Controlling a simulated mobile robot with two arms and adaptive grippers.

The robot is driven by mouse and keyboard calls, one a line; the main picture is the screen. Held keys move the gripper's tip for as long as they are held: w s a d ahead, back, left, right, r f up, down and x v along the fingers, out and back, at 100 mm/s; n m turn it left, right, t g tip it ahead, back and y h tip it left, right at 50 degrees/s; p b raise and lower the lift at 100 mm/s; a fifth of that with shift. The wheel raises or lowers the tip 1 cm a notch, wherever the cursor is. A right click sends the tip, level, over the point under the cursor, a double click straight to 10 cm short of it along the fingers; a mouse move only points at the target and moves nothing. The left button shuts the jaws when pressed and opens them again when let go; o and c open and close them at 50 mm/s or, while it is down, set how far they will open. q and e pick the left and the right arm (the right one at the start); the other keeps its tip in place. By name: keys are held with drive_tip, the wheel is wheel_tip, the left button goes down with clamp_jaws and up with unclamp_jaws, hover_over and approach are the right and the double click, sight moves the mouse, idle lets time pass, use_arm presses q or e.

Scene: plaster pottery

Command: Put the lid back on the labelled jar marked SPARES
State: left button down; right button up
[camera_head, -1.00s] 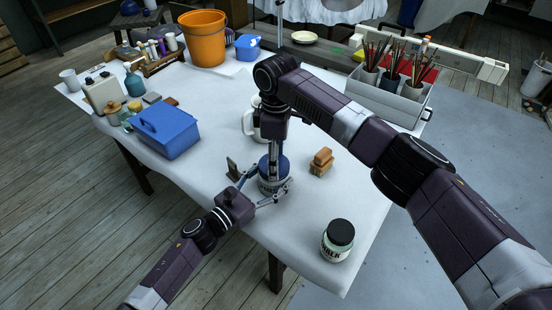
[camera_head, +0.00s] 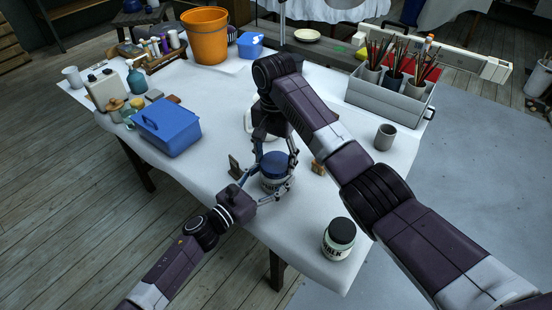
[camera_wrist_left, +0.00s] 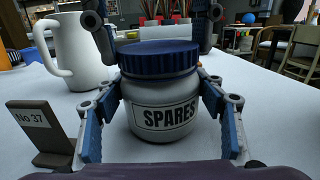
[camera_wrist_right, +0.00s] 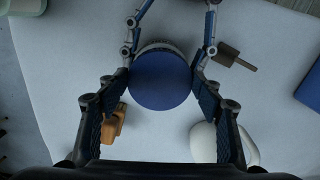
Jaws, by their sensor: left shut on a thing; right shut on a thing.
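The cream jar labelled SPARES (camera_wrist_left: 165,116) stands upright on the white-covered table. My left gripper (camera_head: 269,188) is shut around its body from the near side. The dark blue lid (camera_wrist_left: 158,60) is at the jar's mouth and looks level; I cannot tell whether it is fully seated. My right gripper (camera_head: 275,162) reaches down from above, its fingers on both sides of the lid and shut on it. The right wrist view shows the round lid (camera_wrist_right: 160,82) between the fingers, with a strip of the jar's pale shoulder (camera_wrist_right: 158,47) beyond it.
A dark-lidded jar (camera_head: 339,238) stands near the table's front right. A white jug (camera_wrist_left: 80,50) is behind the SPARES jar. A small stand marked No 37 (camera_wrist_left: 42,135) is to its left. Tan blocks (camera_wrist_right: 113,125) lie close by. A grey cup (camera_head: 385,137) stands farther right.

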drive_tip(key=m, duration=0.6)
drive_tip(key=shift+w+a, duration=0.1)
drive_tip(key=shift+a, duration=0.1)
drive_tip(key=m, duration=0.3)
drive_tip(key=shift+w+m, duration=0.1)
drive_tip(key=shift+m, duration=0.3)
drive_tip(key=m, duration=0.3)
drive_tip(key=shift+w, duration=0.1)
drive_tip(key=o, duration=0.9)
drive_tip(key=shift+o, duration=0.2)
drive_tip(key=shift+r, duration=2.25)
drive_tip(key=shift+c, duration=0.3)
